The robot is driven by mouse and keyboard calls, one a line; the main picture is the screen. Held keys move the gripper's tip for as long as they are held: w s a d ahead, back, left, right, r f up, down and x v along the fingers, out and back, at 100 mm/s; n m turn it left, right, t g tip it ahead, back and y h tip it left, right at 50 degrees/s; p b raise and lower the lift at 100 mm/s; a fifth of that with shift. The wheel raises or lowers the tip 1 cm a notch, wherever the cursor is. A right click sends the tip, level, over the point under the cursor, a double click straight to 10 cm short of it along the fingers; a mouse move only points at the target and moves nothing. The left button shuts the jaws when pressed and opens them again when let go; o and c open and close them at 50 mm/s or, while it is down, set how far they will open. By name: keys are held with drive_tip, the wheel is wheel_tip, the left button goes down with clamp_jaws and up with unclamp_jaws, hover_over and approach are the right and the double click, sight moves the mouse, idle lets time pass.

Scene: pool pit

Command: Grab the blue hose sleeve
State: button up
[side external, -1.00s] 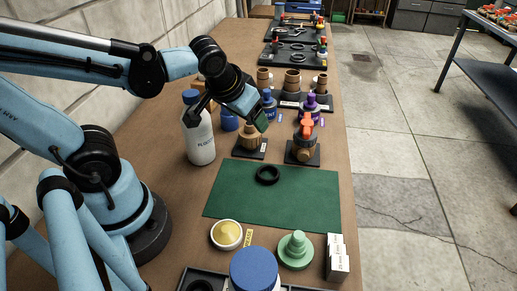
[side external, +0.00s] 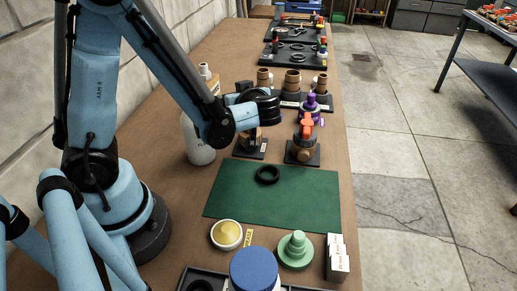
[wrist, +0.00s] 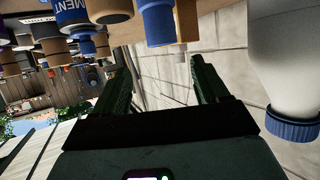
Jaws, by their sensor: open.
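The wrist view appears upside down. In it, a blue cylinder with a tan end (wrist: 158,24) shows at the top centre, a little beyond my fingertips; it looks like a blue sleeve, but I cannot be sure. My gripper (wrist: 160,66) is open, its two dark fingers apart with nothing between them. Smaller blue parts (wrist: 88,46) show further left. In the side external view my forearm and black wrist (side external: 262,105) cover the area of the blue parts, and the fingers are mostly hidden.
A white bottle (side external: 198,142) stands left of my wrist; its blue cap (wrist: 291,128) is close on the right in the wrist view. An orange-handled valve (side external: 305,128) and purple fitting (side external: 312,103) stand right. The green mat (side external: 290,200) holds a black ring (side external: 267,175).

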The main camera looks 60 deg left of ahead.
drive_tip(key=x, duration=0.9)
drive_tip(key=shift+s+f, duration=0.25)
drive_tip(key=shift+f, duration=0.15)
drive_tip(key=shift+w+a+f, duration=0.25)
drive_tip(key=shift+a, duration=0.35)
drive_tip(key=shift+c, duration=0.3)
drive_tip(key=shift+w, duration=0.1)
drive_tip(key=c, duration=1)
